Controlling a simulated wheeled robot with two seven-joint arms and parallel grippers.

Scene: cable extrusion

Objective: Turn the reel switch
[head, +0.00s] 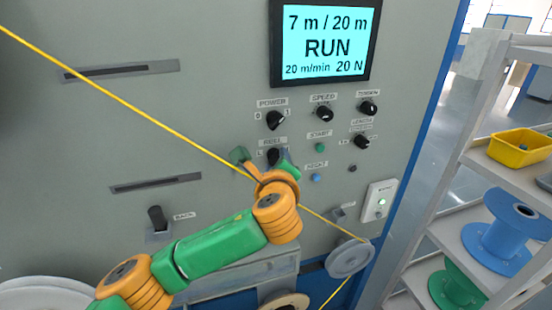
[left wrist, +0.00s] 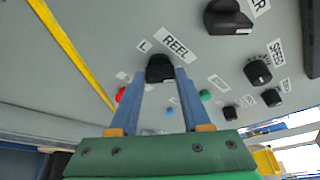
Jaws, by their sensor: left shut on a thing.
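The reel switch is a black rotary knob under a REEL label on the grey panel. In the head view the knob (head: 273,157) is partly hidden by my left gripper (head: 276,163). In the left wrist view the knob (left wrist: 160,66) sits between the two blue-grey fingertips of the left gripper (left wrist: 161,76). The left gripper is shut on the knob, one finger on each side. An L mark shows at the left of the knob; the other position mark is hidden or unclear. My right gripper is in neither view.
A yellow cable (head: 120,97) runs diagonally across the panel, close to my left wrist, to a pulley (head: 349,258). The power knob (head: 275,120) is just above. The screen (head: 325,42) reads RUN, 7 m / 20 m. A shelf with a blue spool (head: 507,240) stands right.

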